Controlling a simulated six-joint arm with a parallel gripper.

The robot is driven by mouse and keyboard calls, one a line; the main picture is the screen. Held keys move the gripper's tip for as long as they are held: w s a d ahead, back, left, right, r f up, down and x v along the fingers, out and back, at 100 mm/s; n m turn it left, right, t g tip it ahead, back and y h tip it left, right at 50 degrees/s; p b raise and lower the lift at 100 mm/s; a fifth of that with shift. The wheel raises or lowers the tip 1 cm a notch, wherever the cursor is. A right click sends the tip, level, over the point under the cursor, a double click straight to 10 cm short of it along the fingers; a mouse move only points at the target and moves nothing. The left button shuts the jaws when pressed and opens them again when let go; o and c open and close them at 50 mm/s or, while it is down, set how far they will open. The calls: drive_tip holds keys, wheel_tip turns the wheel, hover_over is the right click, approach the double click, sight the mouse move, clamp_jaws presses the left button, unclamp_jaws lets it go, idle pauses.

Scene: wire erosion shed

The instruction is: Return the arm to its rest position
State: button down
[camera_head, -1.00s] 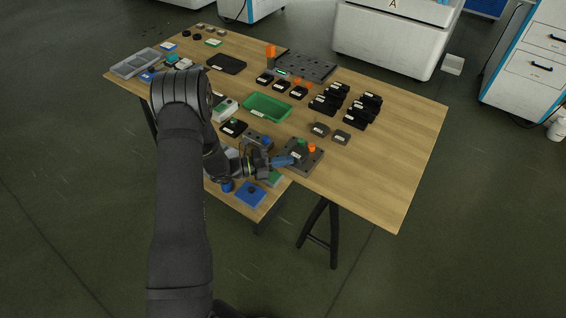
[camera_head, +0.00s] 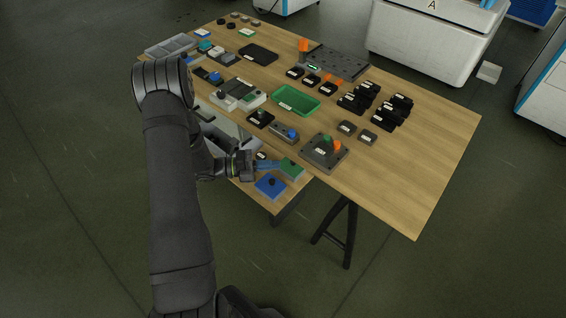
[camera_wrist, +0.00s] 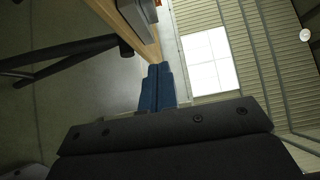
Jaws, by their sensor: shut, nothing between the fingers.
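My gripper (camera_head: 272,165) is at the near edge of the wooden table (camera_head: 425,165) in the head view, at the end of my bent arm. Its blue fingers are closed together with nothing between them. They also show in the wrist view (camera_wrist: 157,88), pointing along the table's edge. My dark upper arm hides part of the table's left side.
A grey fixture block (camera_head: 318,158) with green and orange parts stands at the table's near edge. A green tray (camera_head: 304,109) and several black blocks lie behind it. Open floor lies in front.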

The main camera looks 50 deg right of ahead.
drive_tip(key=shift+w+a, duration=0.15)
drive_tip(key=shift+w, duration=0.05)
approach(324, 157)
drive_tip(key=s, duration=0.2)
drive_tip(key=d, duration=0.1)
drive_tip(key=s+d, duration=0.1)
drive_tip(key=d, duration=0.1)
drive_tip(key=shift+d, duration=0.25)
drive_tip(key=shift+a, duration=0.35)
